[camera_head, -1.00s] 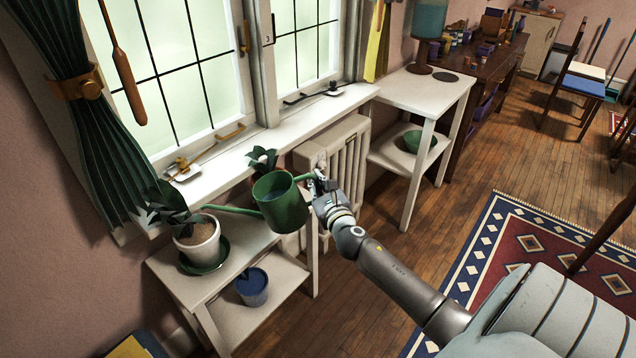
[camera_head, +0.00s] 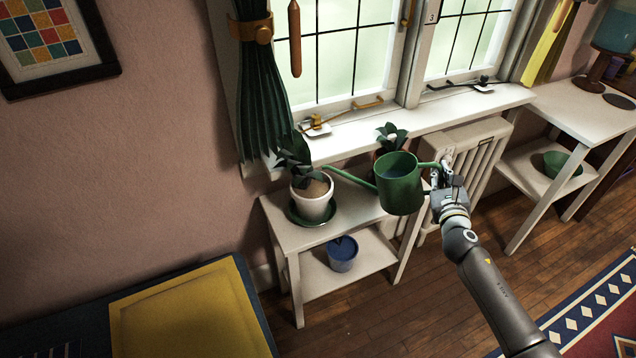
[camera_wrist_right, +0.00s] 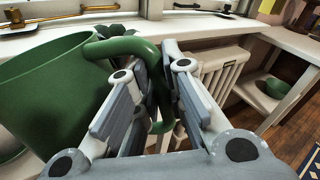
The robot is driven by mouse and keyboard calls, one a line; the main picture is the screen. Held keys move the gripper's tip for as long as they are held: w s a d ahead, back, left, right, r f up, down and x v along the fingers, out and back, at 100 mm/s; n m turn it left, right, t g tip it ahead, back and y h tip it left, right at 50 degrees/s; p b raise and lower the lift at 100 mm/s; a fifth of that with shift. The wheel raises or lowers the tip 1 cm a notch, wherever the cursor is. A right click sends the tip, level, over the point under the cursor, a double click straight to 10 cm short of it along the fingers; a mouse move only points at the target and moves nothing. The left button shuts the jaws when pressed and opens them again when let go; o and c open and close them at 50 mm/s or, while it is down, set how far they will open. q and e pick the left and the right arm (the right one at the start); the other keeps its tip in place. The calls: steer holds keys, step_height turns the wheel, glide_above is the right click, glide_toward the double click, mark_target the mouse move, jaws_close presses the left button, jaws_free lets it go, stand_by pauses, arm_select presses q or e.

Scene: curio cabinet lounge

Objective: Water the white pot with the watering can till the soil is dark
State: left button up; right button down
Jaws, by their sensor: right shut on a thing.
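The white pot (camera_head: 312,206) stands on a green saucer (camera_head: 300,220) on the white plant stand's top. It holds a dark-leaved plant and light brown soil (camera_head: 312,188). My right gripper (camera_head: 440,180) is shut on the handle of the green watering can (camera_head: 399,190). The can is held roughly upright in the air, right of the pot, with water visible inside. Its spout (camera_head: 352,181) points left, with its tip near the pot's rim; no water stream shows. In the right wrist view the fingers (camera_wrist_right: 154,85) close around the green handle (camera_wrist_right: 115,45). My left gripper is out of view.
Another plant (camera_head: 391,138) is behind the can. A blue pot (camera_head: 342,254) stands on the stand's lower shelf. The windowsill (camera_head: 430,119) and radiator (camera_head: 475,160) are behind. A yellow-topped surface (camera_head: 190,312) is at the lower left.

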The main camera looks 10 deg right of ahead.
steer(key=shift+n, duration=0.7)
steer(key=shift+w+a+r+p, duration=0.1)
steer(key=shift+a+r+p, duration=0.05)
steer(key=shift+r+p, duration=0.8)
steer(key=shift+w+a+r+p, duration=0.15)
steer(key=shift+r+p, duration=0.4)
steer(key=shift+p, duration=0.65)
steer(key=shift+w+a+r+p, duration=0.1)
steer(key=shift+a+r+p, duration=0.05)
steer(key=shift+r+p, duration=0.8)
stand_by(1.5)
steer(key=shift+f, duration=0.25)
steer(key=f+b, duration=0.2)
steer(key=f+m+b, duration=0.1)
steer(key=f+b, duration=0.1)
steer(key=b, duration=0.1)
steer(key=d+f+m+b, duration=0.1)
steer(key=f+b, duration=0.1)
steer(key=shift+s+f+b, duration=0.15)
steer(key=shift+s+b, duration=0.2)
steer(key=shift+d+f+b, duration=0.15)
steer(key=shift+f+b, duration=0.15)
steer(key=shift+b, duration=0.2)
steer(key=shift+r, duration=0.1)
